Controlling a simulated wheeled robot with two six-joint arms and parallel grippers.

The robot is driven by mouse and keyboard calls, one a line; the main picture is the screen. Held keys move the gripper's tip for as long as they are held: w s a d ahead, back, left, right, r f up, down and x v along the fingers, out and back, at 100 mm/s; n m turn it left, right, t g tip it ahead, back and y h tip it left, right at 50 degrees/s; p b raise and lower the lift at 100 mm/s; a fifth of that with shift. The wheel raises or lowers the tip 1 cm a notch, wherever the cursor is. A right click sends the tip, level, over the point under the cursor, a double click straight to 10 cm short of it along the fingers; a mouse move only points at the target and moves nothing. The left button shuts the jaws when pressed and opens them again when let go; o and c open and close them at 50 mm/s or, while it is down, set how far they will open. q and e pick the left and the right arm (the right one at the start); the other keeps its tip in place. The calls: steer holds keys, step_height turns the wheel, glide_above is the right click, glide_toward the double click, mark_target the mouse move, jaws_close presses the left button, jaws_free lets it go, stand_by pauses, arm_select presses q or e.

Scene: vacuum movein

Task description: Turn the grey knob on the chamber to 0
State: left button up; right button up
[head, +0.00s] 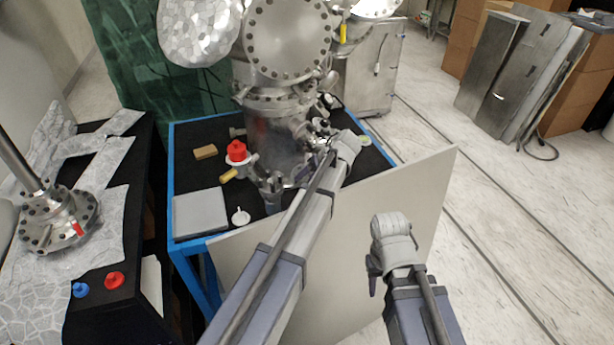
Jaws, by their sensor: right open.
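The metal vacuum chamber (272,135) stands upright on a black-topped table with a blue frame. Small metal fittings (322,127) sit on its right side. I cannot make out the grey knob or its setting for certain among them. My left arm reaches up from the bottom to these fittings. My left gripper (331,146) is at the chamber's right side, its fingers mostly hidden by its own wrist and the fittings; I cannot tell whether it touches anything. My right gripper (374,275) is at the lower right, open, apart from the chamber and in front of a pale panel.
A red knob-like part (236,151), a tan block (205,152), a grey flat box (200,212) and a small white part (241,217) lie left of the chamber. The pale panel (345,235) rises along the table's front. Open floor (520,215) lies right.

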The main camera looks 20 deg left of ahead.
arm_select(q)
steer(key=shift+o, duration=1.4)
steer(key=p+v, duration=0.6)
steer(key=v, duration=0.1)
steer(key=shift+d+r, duration=0.2)
steer(key=shift+r, duration=0.15)
